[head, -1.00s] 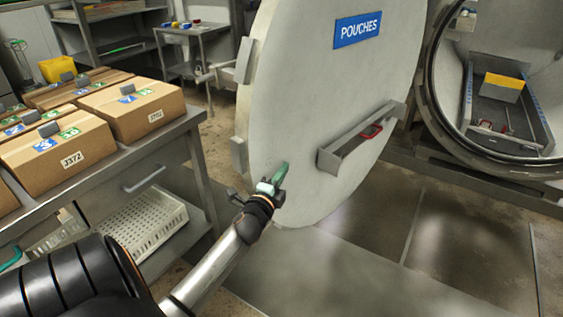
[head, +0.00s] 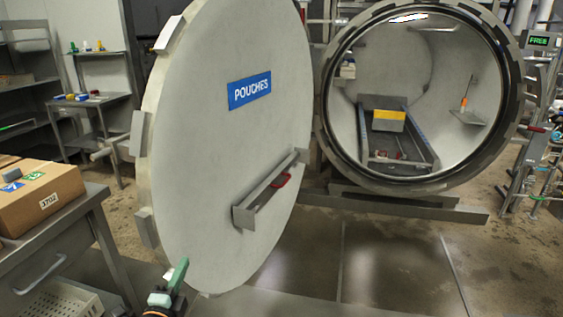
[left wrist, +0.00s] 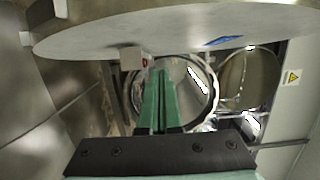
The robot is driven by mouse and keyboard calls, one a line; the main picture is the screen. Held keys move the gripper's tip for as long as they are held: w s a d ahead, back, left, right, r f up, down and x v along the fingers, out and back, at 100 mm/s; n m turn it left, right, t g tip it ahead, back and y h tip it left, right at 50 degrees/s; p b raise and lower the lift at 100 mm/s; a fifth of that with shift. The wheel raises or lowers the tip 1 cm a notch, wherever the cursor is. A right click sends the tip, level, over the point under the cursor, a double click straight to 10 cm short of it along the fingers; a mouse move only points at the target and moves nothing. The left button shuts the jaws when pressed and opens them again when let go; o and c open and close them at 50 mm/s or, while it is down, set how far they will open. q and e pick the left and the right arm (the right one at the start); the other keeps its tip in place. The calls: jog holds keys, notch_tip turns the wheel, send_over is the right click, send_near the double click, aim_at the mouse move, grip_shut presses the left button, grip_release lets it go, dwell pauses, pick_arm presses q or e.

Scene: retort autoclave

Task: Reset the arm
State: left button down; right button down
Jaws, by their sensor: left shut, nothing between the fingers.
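My left gripper (head: 176,272) is at the bottom of the head view, in front of the lower edge of the big round autoclave door (head: 225,150). Its green fingers are together with nothing between them. The left wrist view shows the shut green fingers (left wrist: 160,85) pointing away, with the door (left wrist: 200,35) across the top. Whether the fingers touch the door cannot be told. The door stands open, with a blue POUCHES sign (head: 250,91) and a grey bracket (head: 270,190) holding a red handle. My right gripper is in neither view now.
The open round chamber (head: 420,100) at right holds a trolley with a yellow-fronted block (head: 388,120). A steel table (head: 60,225) with a cardboard box (head: 38,196) stands at left, a white crate (head: 60,302) below it. The floor (head: 370,270) in front of the chamber is clear.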

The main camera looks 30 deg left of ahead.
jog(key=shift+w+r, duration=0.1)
